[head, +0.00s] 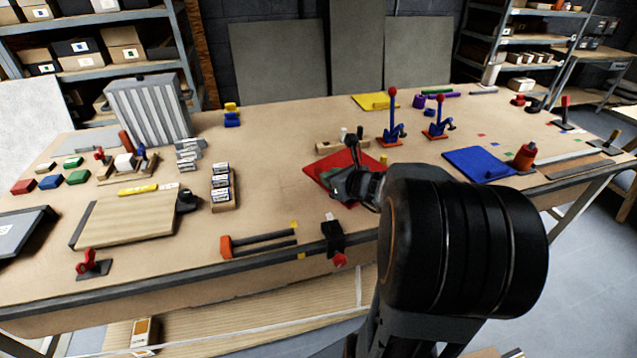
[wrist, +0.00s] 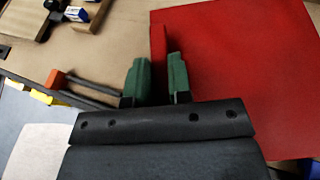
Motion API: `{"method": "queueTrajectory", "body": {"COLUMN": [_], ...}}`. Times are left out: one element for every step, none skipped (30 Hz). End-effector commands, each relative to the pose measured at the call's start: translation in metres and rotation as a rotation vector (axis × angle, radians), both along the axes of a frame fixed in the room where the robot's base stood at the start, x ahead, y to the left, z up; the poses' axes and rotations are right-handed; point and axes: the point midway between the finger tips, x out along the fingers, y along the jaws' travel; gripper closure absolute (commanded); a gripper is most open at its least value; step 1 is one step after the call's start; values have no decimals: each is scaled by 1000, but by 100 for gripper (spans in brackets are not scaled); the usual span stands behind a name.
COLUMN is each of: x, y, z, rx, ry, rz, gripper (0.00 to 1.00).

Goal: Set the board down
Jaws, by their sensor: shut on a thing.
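The red board (head: 338,161) is flat and square, near the middle of the workbench in the head view. It fills much of the right side of the wrist view (wrist: 240,70), with a raised red strip (wrist: 158,45) along its left edge. My gripper (head: 340,187) is over the board's near side, partly hidden by my arm. In the wrist view its green fingers (wrist: 157,72) are shut on the raised strip. I cannot tell whether the board touches the bench.
A wooden block with pegs (head: 343,142) stands just behind the board. A blue board (head: 477,164) lies to the right, and a yellow board (head: 368,102) at the back. A black clamp (head: 333,236) and an orange-ended tool (head: 258,242) are near the front edge.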

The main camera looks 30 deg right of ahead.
Motion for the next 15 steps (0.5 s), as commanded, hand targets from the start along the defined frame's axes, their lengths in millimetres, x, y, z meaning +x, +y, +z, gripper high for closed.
{"method": "queueTrajectory", "body": {"x": [14,21,32,39,47,56,63,66,72,76,80,84,87,90,93], "y": [-1,-1,-3,-4,-5,-6,-7,-8,-9,-10,-10,-11,-12,-13,-14], "z": [-7,-10,-14,-18,-21,-25,-29,-37,-44,-49,-53,-58,-62,-65,-69], "rx": [4,4,3,3,3,2,2,3,3,2,2,2,1,1,0], "ry": [4,4,3,4,4,3,4,5,4,3,3,2,1,1,0], "rz": [5,4,6,6,5,6,4,4,4,3,3,2,3,1,1], "gripper": [100,100,100,100,100,100,100,100,100,100,100,100,100,100,100]}}
